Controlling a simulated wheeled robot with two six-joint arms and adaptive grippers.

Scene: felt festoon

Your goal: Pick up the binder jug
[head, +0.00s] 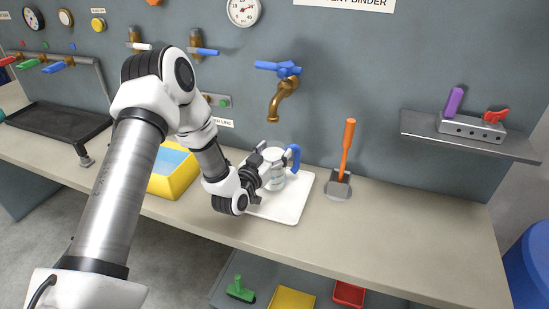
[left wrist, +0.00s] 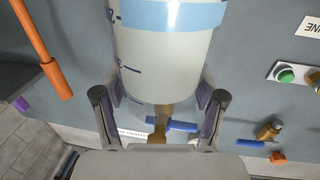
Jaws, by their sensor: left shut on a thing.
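The binder jug (head: 276,181) is a clear, whitish jug with a blue handle (head: 294,156), over the white tray (head: 290,213) below the brass tap. My left gripper (head: 266,172) is shut on the jug from its left side, away from the handle. In the left wrist view the jug (left wrist: 165,55) fills the space between the two fingers (left wrist: 160,97), with marks and a light blue band on its wall. I cannot tell whether its base touches the tray. My right gripper is not in view.
A brass tap with a blue lever (head: 279,70) hangs on the wall just above the jug. An orange-handled tool (head: 347,147) stands right of the tray. A yellow basin (head: 167,187) is behind my left arm. A wall shelf (head: 467,140) is at right. The right worktop is clear.

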